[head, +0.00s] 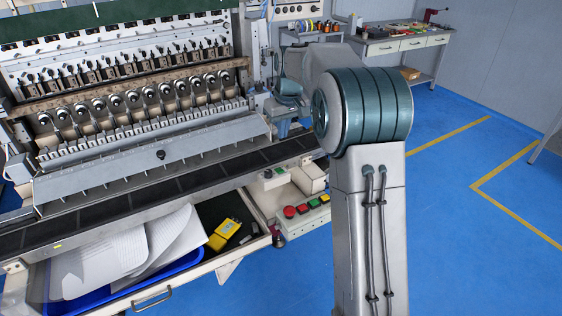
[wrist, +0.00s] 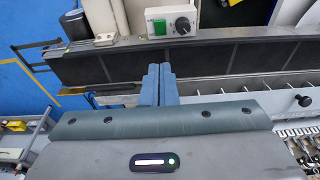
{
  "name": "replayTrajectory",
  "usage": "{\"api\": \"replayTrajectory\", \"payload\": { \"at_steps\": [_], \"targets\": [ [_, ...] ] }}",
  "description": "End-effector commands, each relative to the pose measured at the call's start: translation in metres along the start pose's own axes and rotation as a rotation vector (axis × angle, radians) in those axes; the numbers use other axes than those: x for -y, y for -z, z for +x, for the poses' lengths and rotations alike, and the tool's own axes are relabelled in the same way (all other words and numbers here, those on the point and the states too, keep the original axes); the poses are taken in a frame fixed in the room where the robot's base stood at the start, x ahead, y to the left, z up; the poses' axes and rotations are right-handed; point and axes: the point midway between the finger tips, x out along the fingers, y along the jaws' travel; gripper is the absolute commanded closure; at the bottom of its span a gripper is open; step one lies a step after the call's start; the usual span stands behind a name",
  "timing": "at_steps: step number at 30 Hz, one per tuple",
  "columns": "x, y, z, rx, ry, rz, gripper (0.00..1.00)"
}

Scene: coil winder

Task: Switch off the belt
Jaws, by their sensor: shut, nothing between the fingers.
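The belt (head: 150,195) is a dark flat band along the front of the coil winder. It also crosses the wrist view (wrist: 210,60). A small control box at the belt's front edge, with a green button (wrist: 160,27), a white button and a dark rotary knob (wrist: 182,25), shows in the wrist view. The green and white buttons also show in the head view (head: 274,173). My gripper (wrist: 159,68) is shut and empty, its blue-grey fingertips together over the belt in the picture, below the control box. I cannot tell their height. My arm covers part of the head view.
A box with red, yellow and green buttons (head: 306,207) sits lower at the front right. An open drawer holds a yellow meter (head: 224,234) and a blue tray with papers (head: 130,255). The coil winder (head: 130,100) fills the left. Blue floor is clear at right.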

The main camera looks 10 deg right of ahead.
Motion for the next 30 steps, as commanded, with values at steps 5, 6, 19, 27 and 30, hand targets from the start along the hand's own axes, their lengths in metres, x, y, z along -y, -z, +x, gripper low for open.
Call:
{"api": "replayTrajectory", "payload": {
  "at_steps": [5,6,19,27,30],
  "targets": [
    [0.001,-0.001,0.036,0.005,0.002,0.0,1.0],
    [0.001,-0.001,0.044,0.006,0.002,0.0,1.0],
    [0.0,-0.013,0.113,0.002,0.0,0.0,1.0],
    [0.0,-0.016,0.121,-0.001,0.0,0.0,1.0],
    [0.0,-0.016,0.121,0.0,0.0,0.0,1.0]
  ]
}}
